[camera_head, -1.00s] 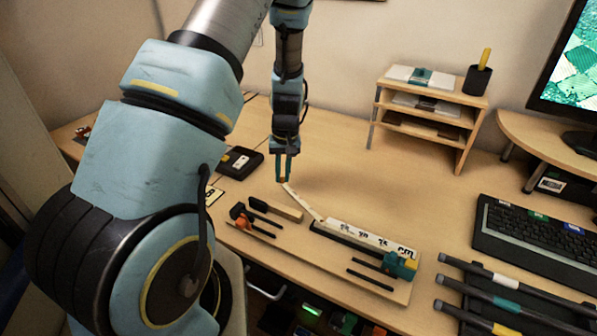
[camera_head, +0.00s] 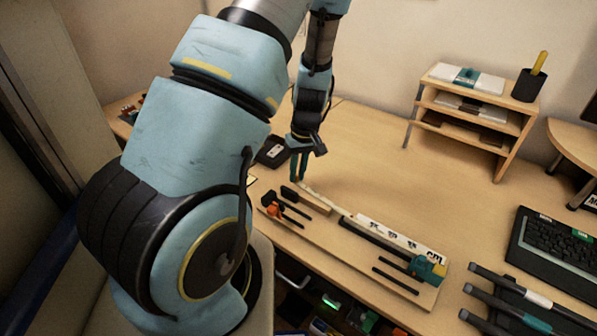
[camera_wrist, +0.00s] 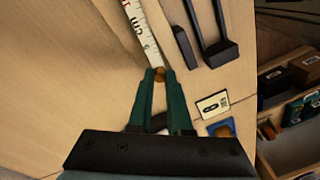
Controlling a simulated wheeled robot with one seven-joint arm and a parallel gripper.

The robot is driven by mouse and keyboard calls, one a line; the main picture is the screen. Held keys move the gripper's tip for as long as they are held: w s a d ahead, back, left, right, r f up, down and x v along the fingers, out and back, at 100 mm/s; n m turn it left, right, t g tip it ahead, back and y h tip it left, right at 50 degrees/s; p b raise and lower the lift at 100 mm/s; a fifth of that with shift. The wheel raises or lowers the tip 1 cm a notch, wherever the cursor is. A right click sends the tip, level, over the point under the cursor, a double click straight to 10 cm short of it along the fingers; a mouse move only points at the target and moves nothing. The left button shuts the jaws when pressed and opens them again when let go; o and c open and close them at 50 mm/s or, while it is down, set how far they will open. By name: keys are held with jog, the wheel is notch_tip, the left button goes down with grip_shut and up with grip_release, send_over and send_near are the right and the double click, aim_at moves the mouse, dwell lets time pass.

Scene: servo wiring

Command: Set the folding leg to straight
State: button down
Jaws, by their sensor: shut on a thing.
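The folding leg (camera_head: 325,197) is a thin pale strip, joined at its right end to a white marked bar (camera_head: 395,235) on a wooden board (camera_head: 345,245). The leg looks close to in line with the bar, with a slight bend at the joint. My gripper (camera_head: 299,178) points down at the leg's free left end. In the wrist view, the green fingertips (camera_wrist: 159,76) are shut on a small brown peg (camera_wrist: 159,73) at the end of the leg (camera_wrist: 141,32). The joint is not clearly visible in the wrist view.
Black-headed tools (camera_head: 289,192) lie on the board close beside the leg. A teal and yellow block (camera_head: 428,268) sits at the bar's right end. A black box (camera_head: 272,152) is left of my gripper. The desk behind the leg is clear.

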jog(key=c, duration=0.8)
grip_release()
jog(key=shift+c, duration=0.2)
notch_tip(320, 180, up, 11)
jog(key=d+b, duration=0.1)
jog(key=shift+d, duration=0.15)
jog(key=shift+s+f, duration=0.1)
jog(key=s+a+r+m, duration=0.2)
jog(key=s+a+r, duration=0.1)
jog(key=s+a, duration=0.2)
jog(key=s+a+r+m+t+h, duration=0.1)
jog(key=s+a+r+m, duration=0.1)
jog(key=s+a+r, duration=0.2)
jog(key=shift+s+a+m+h, duration=0.3)
jog(key=shift+s+a, duration=0.4)
jog(key=shift+a, duration=0.5)
